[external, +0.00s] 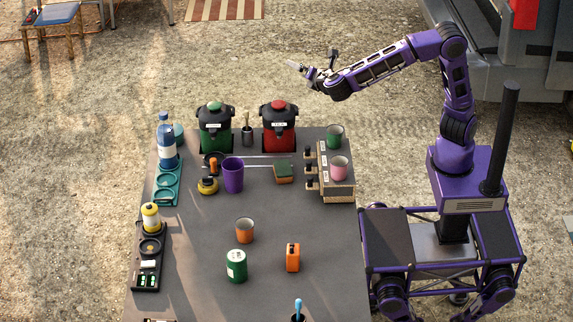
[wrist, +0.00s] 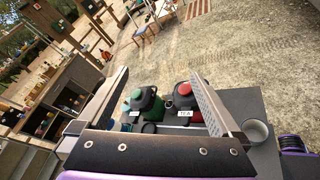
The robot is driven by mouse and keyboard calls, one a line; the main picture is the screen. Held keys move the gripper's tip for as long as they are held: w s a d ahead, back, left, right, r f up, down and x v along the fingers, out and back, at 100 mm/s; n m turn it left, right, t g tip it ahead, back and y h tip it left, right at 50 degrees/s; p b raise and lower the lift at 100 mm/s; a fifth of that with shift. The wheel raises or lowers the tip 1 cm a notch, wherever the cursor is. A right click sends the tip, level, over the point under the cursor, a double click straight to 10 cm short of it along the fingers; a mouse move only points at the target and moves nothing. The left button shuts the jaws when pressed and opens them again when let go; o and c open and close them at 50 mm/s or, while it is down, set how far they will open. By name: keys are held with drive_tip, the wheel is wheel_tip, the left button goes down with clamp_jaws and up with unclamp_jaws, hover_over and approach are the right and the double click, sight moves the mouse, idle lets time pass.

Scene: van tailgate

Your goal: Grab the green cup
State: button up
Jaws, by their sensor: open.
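The green cup (external: 335,139) stands upright on the wooden rack (external: 338,196) at the table's back right corner, behind a pink cup (external: 339,170). My gripper (external: 300,68) is raised in the air beyond the table's back edge, up and left of the green cup in the external view and apart from it. In the wrist view my gripper (wrist: 160,80) is open, with nothing between its fingers. A cup (wrist: 256,131) shows right of the right finger there; I cannot tell its colour for sure.
A green urn (external: 215,130) and a red urn (external: 279,128) stand along the back edge. A purple cup (external: 233,176), an orange cup (external: 245,231), a green canister (external: 236,267) and an orange box (external: 293,258) stand on the table (external: 190,280). Its front left area has clear room.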

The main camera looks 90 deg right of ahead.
drive_tip(key=s+a+f+n+p, duration=0.1)
drive_tip(key=s+a+f+n, duration=0.15)
drive_tip(key=f, duration=0.35)
drive_tip(key=s+a+f+n, duration=0.1)
drive_tip(key=s+a+f, duration=0.3)
drive_tip(key=f, duration=0.2)
drive_tip(key=n+g, duration=0.1)
drive_tip(key=n, duration=0.2)
approach(332, 130)
drive_tip(key=shift+y, duration=0.4)
drive_tip(key=d, duration=0.1)
drive_tip(key=w+d, duration=0.2)
drive_tip(key=shift+d+f, duration=0.1)
drive_tip(key=shift+d, duration=0.3)
drive_tip(key=shift+w+d+f, duration=0.2)
drive_tip(key=shift+d+f, duration=0.05)
drive_tip(key=shift+d, duration=0.25)
drive_tip(key=x, duration=0.2)
drive_tip(key=b+x, duration=0.1)
drive_tip(key=x, duration=0.1)
drive_tip(key=shift+s+f, duration=0.35)
drive_tip(key=shift+w+d+f, duration=0.15)
drive_tip(key=shift+d+f, duration=0.05)
drive_tip(key=shift+d, duration=0.3)
drive_tip(key=c, duration=1.4)
